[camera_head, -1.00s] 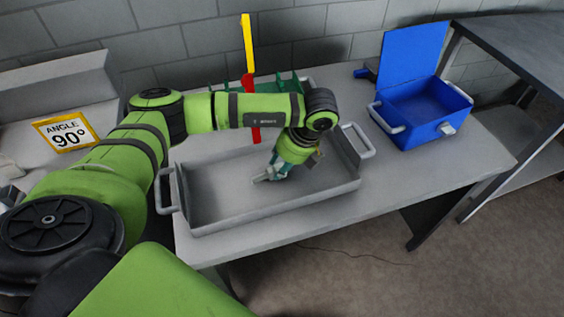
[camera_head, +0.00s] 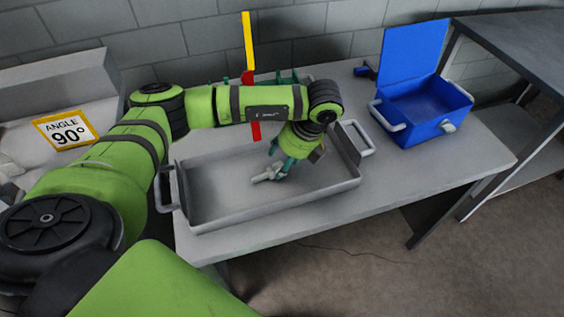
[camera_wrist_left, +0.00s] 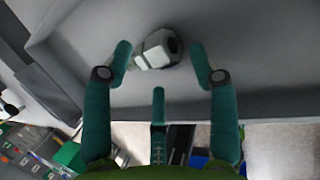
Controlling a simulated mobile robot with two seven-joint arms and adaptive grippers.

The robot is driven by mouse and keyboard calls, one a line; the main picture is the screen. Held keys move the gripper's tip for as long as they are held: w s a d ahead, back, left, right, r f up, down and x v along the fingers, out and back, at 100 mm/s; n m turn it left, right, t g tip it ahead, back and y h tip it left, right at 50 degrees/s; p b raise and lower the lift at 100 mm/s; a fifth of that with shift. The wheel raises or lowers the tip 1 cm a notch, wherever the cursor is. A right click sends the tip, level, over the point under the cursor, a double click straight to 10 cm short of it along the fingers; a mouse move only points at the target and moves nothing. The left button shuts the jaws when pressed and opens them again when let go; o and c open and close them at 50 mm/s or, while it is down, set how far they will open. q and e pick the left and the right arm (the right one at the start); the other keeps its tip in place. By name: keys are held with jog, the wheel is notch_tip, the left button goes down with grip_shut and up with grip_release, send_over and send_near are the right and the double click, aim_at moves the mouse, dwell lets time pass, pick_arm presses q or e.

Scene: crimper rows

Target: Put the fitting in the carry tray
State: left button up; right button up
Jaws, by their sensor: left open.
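The fitting (camera_head: 261,177), a small pale grey piece with a dark opening, lies on the floor of the grey carry tray (camera_head: 218,193). In the left wrist view the fitting (camera_wrist_left: 158,49) sits beyond and between my fingertips, with a visible gap to the right finger; contact at the left finger is hard to tell. The tray (camera_wrist_left: 75,40) fills the upper part of that view. My left gripper (camera_head: 278,172) is open, with its teal fingers pointing down inside the tray. It also shows in the left wrist view (camera_wrist_left: 160,62). My right gripper is out of view.
An open blue box (camera_head: 420,128) stands on the table right of the tray. A red and yellow upright (camera_head: 249,60) and a green rack (camera_head: 288,79) are behind the tray. An "ANGLE 90°" sign (camera_head: 66,131) is at left.

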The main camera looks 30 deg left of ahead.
pick_arm(q)
jog(key=v, duration=1)
jog(key=shift+r, duration=0.2)
jog(key=shift+d, duration=0.1)
dwell(0.7)
